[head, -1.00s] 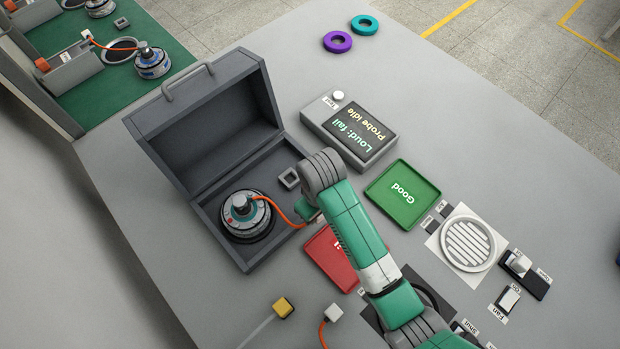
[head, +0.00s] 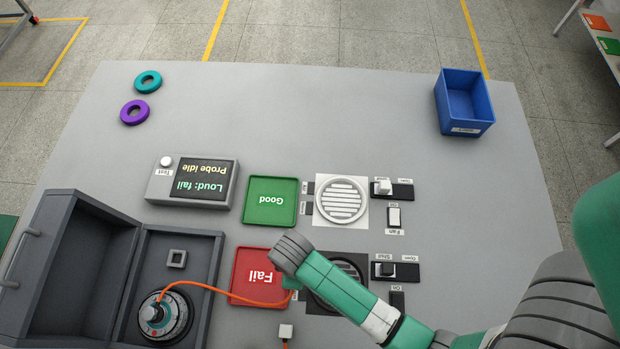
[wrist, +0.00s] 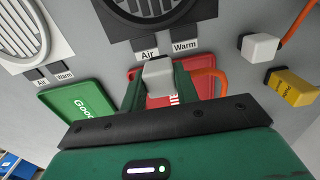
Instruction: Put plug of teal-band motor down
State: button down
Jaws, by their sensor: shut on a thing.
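In the head view my gripper hides the plug.
The red Fail tray (head: 250,265) and green Good tray (head: 270,201) lie empty. A tester (head: 188,190) reads "Loud: fail, Probe idle". A white socket block (wrist: 260,47) and a yellow one (wrist: 292,88) are nearby. A blue bin (head: 463,103) stands far right.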

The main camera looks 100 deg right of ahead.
jog(key=w+d, duration=0.2)
jog(key=d, duration=0.2)
jog(key=w+d+f, duration=0.1)
jog(key=w+d, duration=0.1)
jog(key=d, duration=0.2)
jog(key=w+d+b, duration=0.1)
jog(key=w+d, duration=0.2)
jog(key=d, duration=0.1)
jog(key=shift+w+d+f, duration=0.1)
jog(key=shift+d+f, duration=0.2)
jog(key=shift+w+d+f+b, duration=0.1)
jog(key=shift+d+f+b, duration=0.1)
jog(key=shift+f, duration=0.7)
jog(key=shift+w+d+f+b, duration=0.1)
jog(key=shift+f+b, duration=0.05)
jog(key=shift+f, duration=0.7)
jog(key=shift+f, duration=0.1)
jog(key=c, duration=1.1)
grip_release()
jog(key=shift+o, duration=0.2)
notch_tip(320, 180, up, 12)
jog(key=p, duration=0.2)
